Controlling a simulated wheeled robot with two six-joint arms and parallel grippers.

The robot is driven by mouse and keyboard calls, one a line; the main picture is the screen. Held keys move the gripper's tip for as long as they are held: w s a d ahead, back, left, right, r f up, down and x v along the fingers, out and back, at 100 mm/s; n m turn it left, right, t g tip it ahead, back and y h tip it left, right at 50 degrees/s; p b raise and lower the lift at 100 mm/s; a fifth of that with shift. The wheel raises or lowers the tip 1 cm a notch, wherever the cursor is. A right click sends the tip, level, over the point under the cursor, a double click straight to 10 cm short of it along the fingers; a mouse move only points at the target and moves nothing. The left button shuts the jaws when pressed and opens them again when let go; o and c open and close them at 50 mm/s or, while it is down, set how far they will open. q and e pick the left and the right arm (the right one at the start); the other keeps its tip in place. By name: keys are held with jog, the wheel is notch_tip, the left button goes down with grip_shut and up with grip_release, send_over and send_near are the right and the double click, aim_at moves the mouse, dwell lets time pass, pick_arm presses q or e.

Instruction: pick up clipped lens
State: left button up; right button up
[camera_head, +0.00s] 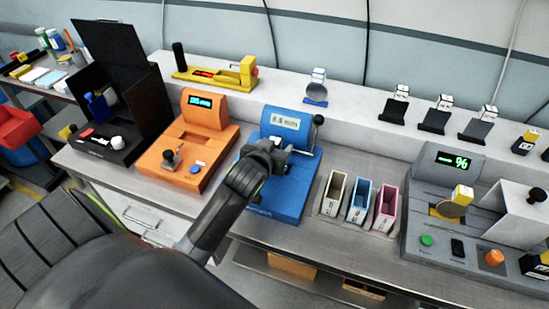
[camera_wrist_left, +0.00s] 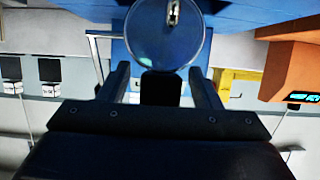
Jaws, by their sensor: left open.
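A round, clear lens (camera_wrist_left: 165,45) with a small metallic clip (camera_wrist_left: 172,12) on it shows large in the left wrist view, against the blue machine. Its lower edge shows near my left fingertips, and it looks wider than the gap between them. My left gripper (camera_wrist_left: 158,70) is open, with nothing held between its fingers. In the head view my left gripper (camera_head: 280,155) is over the blue machine (camera_head: 285,200) and hides the lens there. Whether the fingers touch the lens or clip I cannot tell. My right gripper is not in view.
The blue machine has a black-knobbed lever (camera_head: 318,120) at its right. An orange machine (camera_head: 195,145) stands to the left, and several narrow bins (camera_head: 358,203) to the right. A grey machine (camera_head: 425,225) with a green display is farther right. A yellow device (camera_head: 215,75) sits on the back shelf.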

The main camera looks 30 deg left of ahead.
pick_arm(q)
jog(key=shift+w+a+f, duration=0.2)
jog(key=shift+w+f, duration=0.1)
jog(key=shift+w, duration=0.35)
jog(key=c, duration=1.1)
